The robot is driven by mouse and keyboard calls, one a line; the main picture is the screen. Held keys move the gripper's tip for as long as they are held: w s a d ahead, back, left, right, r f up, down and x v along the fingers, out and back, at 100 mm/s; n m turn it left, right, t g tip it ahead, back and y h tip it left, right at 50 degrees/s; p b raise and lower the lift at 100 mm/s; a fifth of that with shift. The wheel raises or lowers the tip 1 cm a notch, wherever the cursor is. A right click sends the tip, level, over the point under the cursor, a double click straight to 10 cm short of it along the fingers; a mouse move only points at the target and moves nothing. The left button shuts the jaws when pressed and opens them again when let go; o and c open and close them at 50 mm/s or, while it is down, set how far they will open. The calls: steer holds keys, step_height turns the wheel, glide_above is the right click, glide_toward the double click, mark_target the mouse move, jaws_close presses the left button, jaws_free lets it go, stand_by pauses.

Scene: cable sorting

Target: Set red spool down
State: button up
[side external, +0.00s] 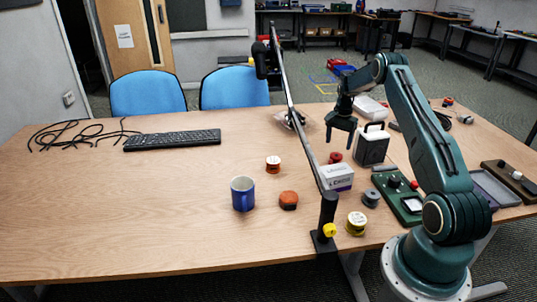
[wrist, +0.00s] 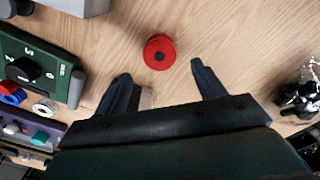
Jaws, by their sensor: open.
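A red spool (wrist: 159,52) lies flat on the wooden table in the wrist view, its dark centre hole facing up. It sits just beyond the gap between my fingertips, apart from both. In the side view, the red spool (side external: 335,158) shows small on the table below my gripper (side external: 340,141). My gripper is open and empty, pointing down, and its two fingers (wrist: 160,73) stand apart in the wrist view. Another red spool with a pale band (side external: 273,164) stands further left on the table.
A white box (side external: 337,177), grey spool (side external: 371,198), yellow spool (side external: 357,223), orange-red piece (side external: 288,200) and blue mug (side external: 243,194) stand nearby. A black-and-white case (side external: 372,146) and green device (side external: 398,195) lie right. A black post (side external: 328,215) rises in front.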

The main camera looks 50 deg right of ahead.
mark_target(335, 156)
steer(key=shift+r, duration=2.25)
steer(key=w+a+r+n+t, duration=0.1)
steer(key=w+a+r+n, duration=0.3)
steer(key=a+r, duration=1)
steer(key=s+a+r+n+t+h, duration=0.1)
steer(key=s+a+r+n, duration=0.1)
steer(key=a+r, duration=0.4)
steer(key=s+a+r+n+t, duration=0.1)
steer(key=s+a+r+n, duration=0.15)
steer(key=a+r, duration=0.35)
steer(key=s+a+r+n, duration=0.35)
steer(key=s+a, duration=0.45)
steer(key=a, duration=0.5)
steer(key=s+a+f+n+t, duration=0.1)
steer(key=s+a+f+n, duration=0.1)
steer(key=s, duration=0.4)
steer(key=s+a+f+n+t+y, duration=0.1)
steer(key=s+a+f+n, duration=0.1)
steer(key=s+a+n, duration=0.2)
steer(key=s+a, duration=0.1)
steer(key=s, duration=0.2)
steer(key=shift+a+t, duration=0.3)
